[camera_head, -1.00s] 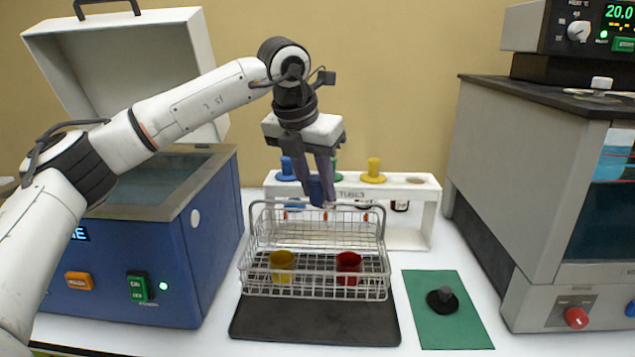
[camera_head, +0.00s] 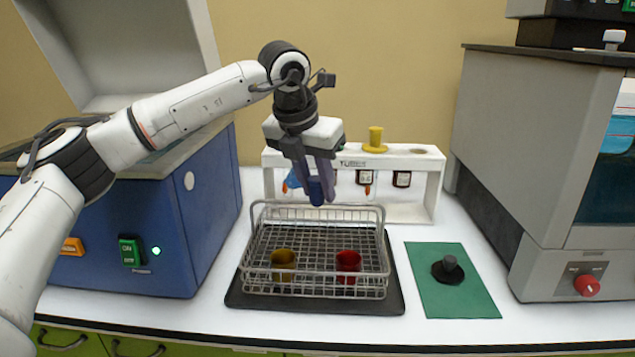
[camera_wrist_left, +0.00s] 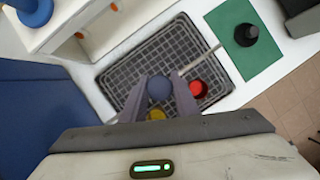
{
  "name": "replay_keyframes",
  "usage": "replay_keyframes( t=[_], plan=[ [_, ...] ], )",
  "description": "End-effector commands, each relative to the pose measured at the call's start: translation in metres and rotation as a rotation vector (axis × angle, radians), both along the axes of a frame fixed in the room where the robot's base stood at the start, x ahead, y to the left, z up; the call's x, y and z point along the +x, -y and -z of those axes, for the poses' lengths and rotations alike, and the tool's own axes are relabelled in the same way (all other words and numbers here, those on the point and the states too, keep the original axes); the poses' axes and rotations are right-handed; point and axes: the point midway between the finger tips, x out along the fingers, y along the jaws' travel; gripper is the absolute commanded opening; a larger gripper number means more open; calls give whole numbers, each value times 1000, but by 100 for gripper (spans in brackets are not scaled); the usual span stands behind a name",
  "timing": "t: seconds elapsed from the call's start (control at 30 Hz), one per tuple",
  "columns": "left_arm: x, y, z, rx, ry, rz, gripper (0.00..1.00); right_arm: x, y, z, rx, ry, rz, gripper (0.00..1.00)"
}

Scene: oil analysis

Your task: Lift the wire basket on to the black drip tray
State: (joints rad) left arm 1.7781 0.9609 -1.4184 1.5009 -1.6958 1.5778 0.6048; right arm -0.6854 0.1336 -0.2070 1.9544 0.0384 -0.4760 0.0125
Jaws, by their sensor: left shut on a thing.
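The wire basket (camera_head: 262,262) shows in the head view over the black drip tray (camera_head: 398,298), whose dark edge shows around it. I cannot tell for sure whether the basket touches the tray or hangs just above it. A yellow cup (camera_head: 283,264) and a red cup (camera_head: 348,264) stand in the basket. My left gripper (camera_head: 318,192) points down, shut on a blue grip at the basket's wire handle. In the left wrist view the blue grip (camera_wrist_left: 159,88) lies between the fingers, above the basket mesh (camera_wrist_left: 135,60). My right gripper is not in view.
A blue machine (camera_head: 130,220) with a raised lid stands left. A white tube rack (camera_head: 430,180) is behind the basket. A green mat (camera_head: 465,290) with a black knobbed piece (camera_head: 448,268) lies right, and a grey machine (camera_head: 540,160) beyond it.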

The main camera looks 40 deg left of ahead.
Motion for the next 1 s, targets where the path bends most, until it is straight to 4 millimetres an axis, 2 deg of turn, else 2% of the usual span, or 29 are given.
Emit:
replay_keyframes(
  t=[0.07, 0.43, 0.47, 0.6, 0.87, 1.0],
  plan=[
    [0, 0, 5, -2, 4, 0, 0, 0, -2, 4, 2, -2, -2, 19],
    [0, 0, 7, -1, 4, -1, 0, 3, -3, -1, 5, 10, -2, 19],
    [0, 0, 7, -1, 4, -1, 29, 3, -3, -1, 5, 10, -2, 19],
    [0, 0, 7, -1, 3, -1, 49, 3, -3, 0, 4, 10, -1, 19],
    [0, 0, 9, 0, -2, 0, 49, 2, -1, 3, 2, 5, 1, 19],
    [-4, 0, -2, -1, 2, 0, 49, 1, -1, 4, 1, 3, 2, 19]
  ],
)
